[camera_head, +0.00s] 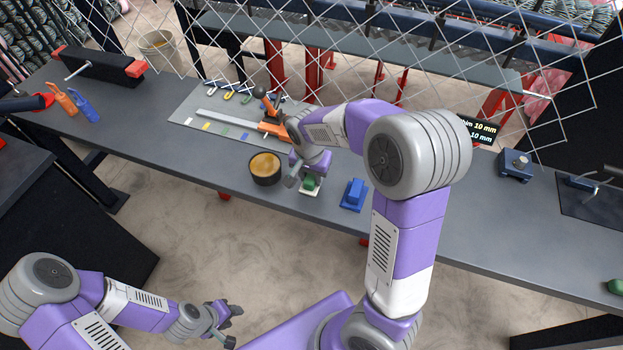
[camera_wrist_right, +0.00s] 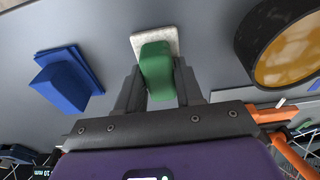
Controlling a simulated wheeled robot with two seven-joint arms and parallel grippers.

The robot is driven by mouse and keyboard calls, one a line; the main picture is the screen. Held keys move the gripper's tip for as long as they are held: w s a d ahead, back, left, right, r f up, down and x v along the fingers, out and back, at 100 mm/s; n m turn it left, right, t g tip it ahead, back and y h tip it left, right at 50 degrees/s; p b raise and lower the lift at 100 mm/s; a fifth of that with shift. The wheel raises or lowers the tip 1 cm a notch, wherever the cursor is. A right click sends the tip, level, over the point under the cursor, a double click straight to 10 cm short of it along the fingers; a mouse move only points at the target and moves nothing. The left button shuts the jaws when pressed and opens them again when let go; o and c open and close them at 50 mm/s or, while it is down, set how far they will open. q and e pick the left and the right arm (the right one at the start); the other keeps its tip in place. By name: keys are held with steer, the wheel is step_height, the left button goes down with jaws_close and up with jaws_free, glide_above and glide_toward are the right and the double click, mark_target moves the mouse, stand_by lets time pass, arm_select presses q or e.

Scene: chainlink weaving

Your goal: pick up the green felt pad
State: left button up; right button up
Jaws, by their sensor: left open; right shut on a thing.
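The green felt pad is a green block (camera_head: 310,183) on a pale felt base, near the front edge of the grey bench. In the right wrist view the green block (camera_wrist_right: 156,66) sits between the fingers, with its pale felt (camera_wrist_right: 147,35) facing the bench. My right gripper (camera_head: 303,179) is shut on the green block. Whether the felt touches the bench or hangs just above it, I cannot tell. My left gripper (camera_head: 227,322) is open and empty, low in front of the bench and far from the pad.
A blue block on a blue base (camera_head: 354,194) stands right of the green pad. A dark round tub with amber contents (camera_head: 265,168) stands to its left. Behind is a light mat (camera_head: 190,113) with tools and an orange-handled device (camera_head: 272,128). Chain-link mesh hangs beyond the bench.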

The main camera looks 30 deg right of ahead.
step_height(320, 180, up, 10)
steer(key=shift+p, duration=1.25)
steer(key=o, duration=0.5)
steer(key=c, duration=0.4)
